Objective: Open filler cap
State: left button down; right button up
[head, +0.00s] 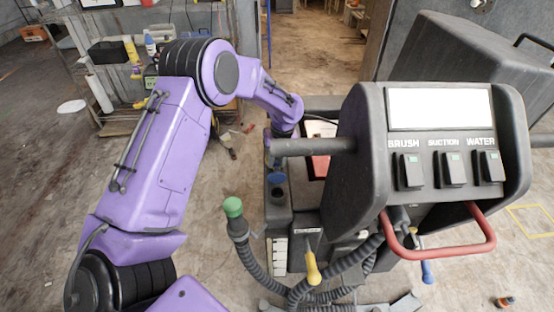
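A grey floor-cleaning machine (352,185) stands at the centre right, with its control panel facing me. A round dark blue cap (277,179), which looks like the filler cap, sits on the machine's left side below the grey handlebar. My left arm reaches in from the left and bends down behind the handlebar's left end. My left gripper (274,155) is just above the blue cap. Its fingers are small and partly hidden, so I cannot tell whether they are open or touch the cap. My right gripper is not in view.
A corrugated hose with a green end (233,207) rises in front of the machine's left side. A yellow handle (312,268) and a red bar (440,248) stick out near it. A cluttered shelf (105,65) stands at back left. Concrete floor at left is mostly clear.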

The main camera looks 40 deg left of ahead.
pick_arm(q)
jog(key=shift+w+a+r+p, duration=0.1)
jog(key=shift+w+a+p, duration=0.1)
jog(key=shift+p, duration=0.5)
jog(key=shift+w+a+f, duration=0.1)
jog(key=shift+w+f, duration=0.1)
jog(key=c, duration=0.9)
grip_release()
jog(key=shift+o, duration=0.2)
jog(key=shift+f, duration=0.15)
notch_tip(320, 180, up, 10)
jog(key=w, duration=0.1)
jog(key=shift+d+r, duration=0.25)
jog(key=shift+d, duration=0.15)
